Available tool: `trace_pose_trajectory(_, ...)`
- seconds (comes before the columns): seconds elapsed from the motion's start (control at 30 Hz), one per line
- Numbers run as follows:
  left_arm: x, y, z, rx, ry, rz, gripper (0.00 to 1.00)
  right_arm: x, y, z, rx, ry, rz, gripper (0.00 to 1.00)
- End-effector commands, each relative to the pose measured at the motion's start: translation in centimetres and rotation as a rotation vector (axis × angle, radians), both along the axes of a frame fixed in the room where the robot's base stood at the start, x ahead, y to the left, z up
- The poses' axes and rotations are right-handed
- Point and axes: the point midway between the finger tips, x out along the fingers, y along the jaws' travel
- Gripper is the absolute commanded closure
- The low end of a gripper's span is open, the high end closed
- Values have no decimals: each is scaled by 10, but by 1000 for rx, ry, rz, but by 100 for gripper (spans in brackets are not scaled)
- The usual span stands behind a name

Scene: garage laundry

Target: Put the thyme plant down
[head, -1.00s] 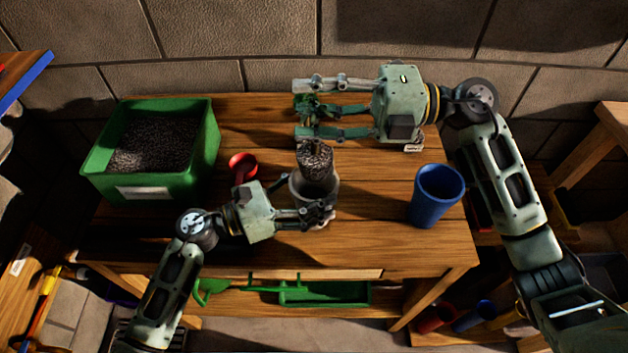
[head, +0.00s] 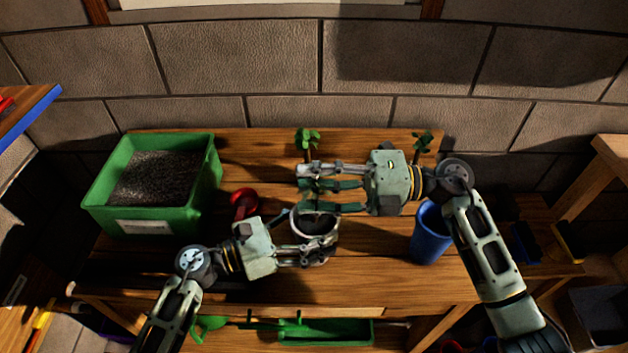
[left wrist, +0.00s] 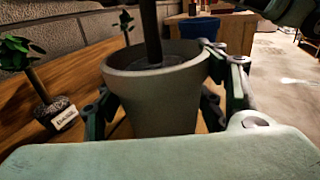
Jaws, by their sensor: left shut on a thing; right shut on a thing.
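The plant I take to be the thyme (head: 307,138) has green leaves on a dark upright stem. My right gripper (head: 308,187) is shut on its stem, above the pot. My left gripper (head: 330,252) is shut on the grey pot (head: 315,225), at the front middle of the bench. In the left wrist view the stem (left wrist: 151,35) goes down into the pot (left wrist: 155,92), to dark matter just below the rim. The root ball's lower part is hidden inside the pot, so I cannot tell whether it touches the bottom.
A blue cup (head: 430,236) stands right.

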Motion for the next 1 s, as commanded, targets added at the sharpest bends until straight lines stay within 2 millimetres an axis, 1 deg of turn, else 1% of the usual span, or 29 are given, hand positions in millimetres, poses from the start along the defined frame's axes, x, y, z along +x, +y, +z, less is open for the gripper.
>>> trace_pose_trajectory(0.03, 0, 0, -1, 1, 1, -1, 65, 0, 0, -2, -1, 1, 0, 57)
trace_pose_trajectory(0.23, 0, 0, -1, 0, 2, -1, 65, 0, 0, -1, -1, 1, 0, 40)
trace_pose_trajectory(0.5, 0, 0, -1, 0, 2, -1, 65, 0, 0, -1, -1, 1, 0, 39)
trace_pose_trajectory(0.6, -1, 0, -1, 0, 2, -1, 65, 0, 0, 2, 0, 0, 0, 39)
trace_pose_trajectory(0.67, -1, 0, -1, 0, 2, -1, 65, 1, -7, 1, -2, 2, -2, 39)
trace_pose_trajectory(0.77, -1, 0, -1, 0, 2, -1, 65, 1, -23, 0, -5, 2, -3, 39)
trace_pose_trajectory(1.0, 0, 0, -1, 0, 2, -1, 65, 1, -76, 1, -5, 3, -4, 39)
